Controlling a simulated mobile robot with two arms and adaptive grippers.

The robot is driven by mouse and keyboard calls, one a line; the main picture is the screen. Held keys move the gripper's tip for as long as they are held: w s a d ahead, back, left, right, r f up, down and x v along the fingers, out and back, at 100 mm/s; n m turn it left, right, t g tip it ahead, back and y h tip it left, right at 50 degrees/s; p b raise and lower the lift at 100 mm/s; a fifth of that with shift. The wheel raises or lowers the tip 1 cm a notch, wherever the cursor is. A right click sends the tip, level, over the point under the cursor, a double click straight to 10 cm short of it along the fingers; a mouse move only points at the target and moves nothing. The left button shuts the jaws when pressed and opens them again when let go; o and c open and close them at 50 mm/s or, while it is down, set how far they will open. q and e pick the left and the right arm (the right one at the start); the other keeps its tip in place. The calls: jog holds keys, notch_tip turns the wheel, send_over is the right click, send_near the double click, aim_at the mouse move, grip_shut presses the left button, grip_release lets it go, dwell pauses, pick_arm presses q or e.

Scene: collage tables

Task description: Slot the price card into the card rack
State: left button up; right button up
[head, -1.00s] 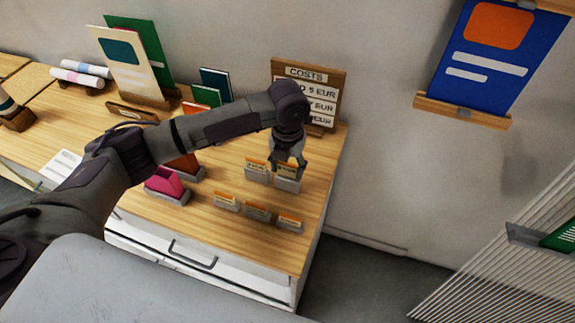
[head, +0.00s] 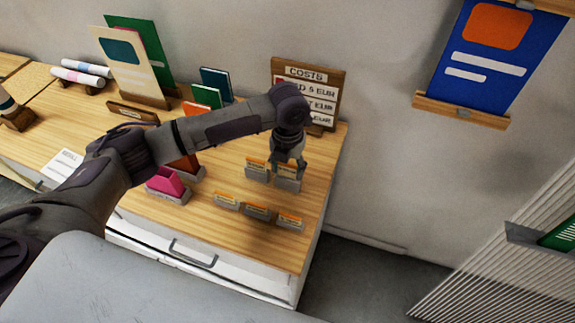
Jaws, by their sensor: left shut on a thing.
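My left gripper (head: 289,163) reaches in from the left over the right part of the wooden table and is shut on a small price card (head: 287,171) with an orange top edge. The card is upright, at a grey holder of the card rack (head: 288,185); I cannot tell how deep it sits. Beside it on the left, another grey holder (head: 257,175) carries a similar card. My right gripper is not in view.
A wooden costs board (head: 325,88) stands behind the gripper. Pink (head: 165,183) and orange items in holders stand to the left, with green and dark cards (head: 207,97) behind. The table's front strip is clear. A blue poster (head: 480,60) hangs on the wall.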

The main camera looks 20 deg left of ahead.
pick_arm(q)
jog(key=shift+f, duration=0.3)
jog(key=shift+f, duration=0.2)
jog(key=shift+f, duration=0.4)
jog(key=o, duration=0.8)
jog(key=shift+o, duration=0.2)
jog(key=shift+o, duration=1.4)
jog(key=shift+r, duration=0.1)
